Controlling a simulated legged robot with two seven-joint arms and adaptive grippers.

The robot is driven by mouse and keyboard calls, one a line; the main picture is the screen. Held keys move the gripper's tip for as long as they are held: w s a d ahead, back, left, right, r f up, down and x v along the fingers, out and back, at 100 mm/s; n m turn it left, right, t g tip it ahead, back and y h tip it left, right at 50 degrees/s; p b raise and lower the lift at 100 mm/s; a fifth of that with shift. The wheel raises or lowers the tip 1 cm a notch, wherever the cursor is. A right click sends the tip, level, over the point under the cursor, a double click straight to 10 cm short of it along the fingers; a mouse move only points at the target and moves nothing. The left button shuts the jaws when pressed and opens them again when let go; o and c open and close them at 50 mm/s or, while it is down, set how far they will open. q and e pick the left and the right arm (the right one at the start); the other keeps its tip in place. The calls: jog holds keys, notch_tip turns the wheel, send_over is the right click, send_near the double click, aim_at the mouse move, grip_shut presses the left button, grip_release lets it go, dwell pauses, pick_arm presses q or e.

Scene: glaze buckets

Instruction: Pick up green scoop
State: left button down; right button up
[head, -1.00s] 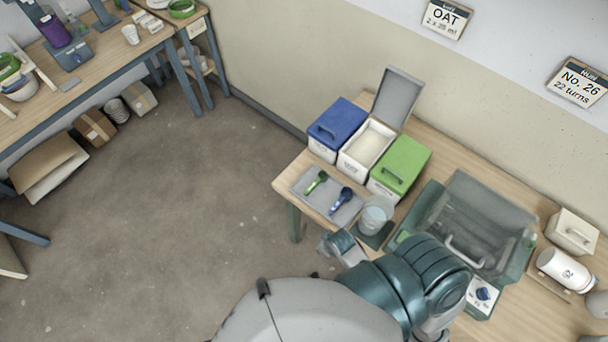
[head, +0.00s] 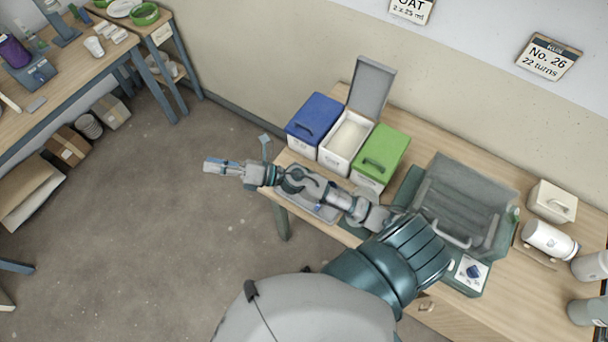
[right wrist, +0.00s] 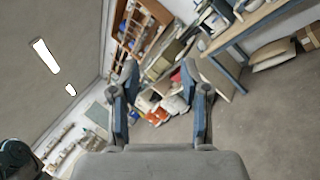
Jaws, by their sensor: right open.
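The green scoop does not show in the head view now; my right forearm and wrist cover the middle of the grey tray (head: 323,211) where it lay earlier. The blue scoop beside it is also mostly hidden. My right gripper (head: 236,152) is open and empty, held out past the table's left end, above the floor and left of the tray. In the right wrist view its two spread fingers (right wrist: 162,90) have nothing between them and face distant shelves and floor. My left gripper is not in view.
Behind the tray stand a blue-lidded bucket (head: 315,119), an open white bucket (head: 346,139) with its lid raised, and a green-lidded bucket (head: 380,157). A clear-covered machine (head: 462,205) stands to the right. Open floor (head: 150,240) lies left of the table.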

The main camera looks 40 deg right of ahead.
jog(key=s+f+n+g+h, duration=0.5)
jog(key=f+n+g, duration=0.65)
jog(key=n, duration=0.65)
jog(key=w+d+f+n+g+h, duration=0.1)
jog(key=d+f+n+h, duration=0.1)
jog(key=d+h, duration=0.6)
jog(key=w+d+f+n+h, duration=0.15)
jog(key=d+h, duration=0.25)
jog(key=d, duration=0.8)
jog(key=shift+n, duration=0.25)
jog(key=f, duration=0.3)
jog(key=f+p, duration=0.1)
jog(key=f, duration=0.3)
jog(key=d+f+p, duration=0.1)
jog(key=f, duration=0.3)
jog(key=shift+s, duration=0.15)
jog(key=shift+a+f, duration=0.15)
jog(key=shift+f, duration=0.35)
notch_tip(320, 180, down, 5)
jog(key=shift+s+a+f+p, duration=0.1)
jog(key=shift+p, duration=0.65)
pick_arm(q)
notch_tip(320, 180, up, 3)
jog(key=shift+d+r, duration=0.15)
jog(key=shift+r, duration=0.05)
pick_arm(e)
grip_shut()
